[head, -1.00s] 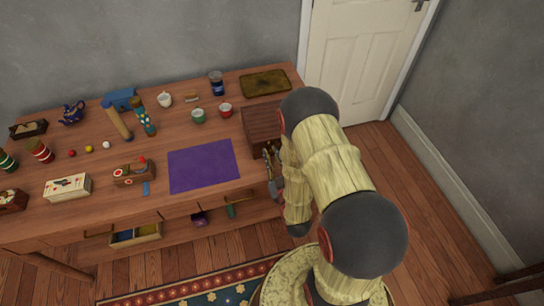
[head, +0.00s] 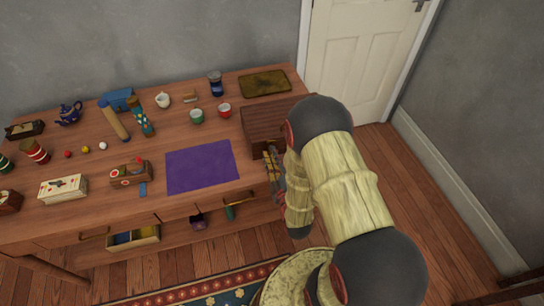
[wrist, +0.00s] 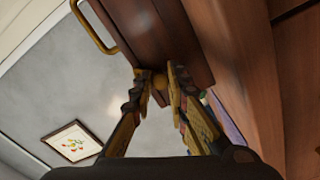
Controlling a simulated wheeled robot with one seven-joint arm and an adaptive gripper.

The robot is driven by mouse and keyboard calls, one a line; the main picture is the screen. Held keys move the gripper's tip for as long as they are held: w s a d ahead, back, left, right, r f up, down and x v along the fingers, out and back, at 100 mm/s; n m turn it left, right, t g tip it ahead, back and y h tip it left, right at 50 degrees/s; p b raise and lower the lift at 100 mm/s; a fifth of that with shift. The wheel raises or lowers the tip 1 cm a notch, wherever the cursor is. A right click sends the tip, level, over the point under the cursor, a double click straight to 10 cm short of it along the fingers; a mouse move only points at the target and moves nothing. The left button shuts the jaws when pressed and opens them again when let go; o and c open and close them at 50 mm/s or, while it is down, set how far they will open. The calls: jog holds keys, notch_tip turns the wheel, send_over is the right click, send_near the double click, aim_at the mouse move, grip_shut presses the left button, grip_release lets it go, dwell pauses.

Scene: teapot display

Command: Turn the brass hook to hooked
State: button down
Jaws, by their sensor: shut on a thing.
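The wooden box (head: 270,122) stands at the right end of the table and also shows in the wrist view (wrist: 165,35). In the head view my gripper (head: 271,160) is at the box's front, partly hidden by my arm.
A curved brass handle (wrist: 92,28) is on the box, left of my fingers in the wrist view. A purple mat (head: 200,167) lies left of the box on the wooden table (head: 110,205). An open drawer (head: 133,240) juts out below.

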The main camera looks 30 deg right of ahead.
jog(key=shift+n, duration=0.3)
jog(key=c, duration=1.8)
grip_release()
jog(key=shift+o, duration=0.4)
jog(key=shift+r, duration=0.15)
jog(key=o, duration=0.6)
notch_tip(320, 180, up, 10)
jog(key=shift+f, duration=0.15)
jog(key=shift+w, duration=0.1)
jog(key=c, duration=0.6)
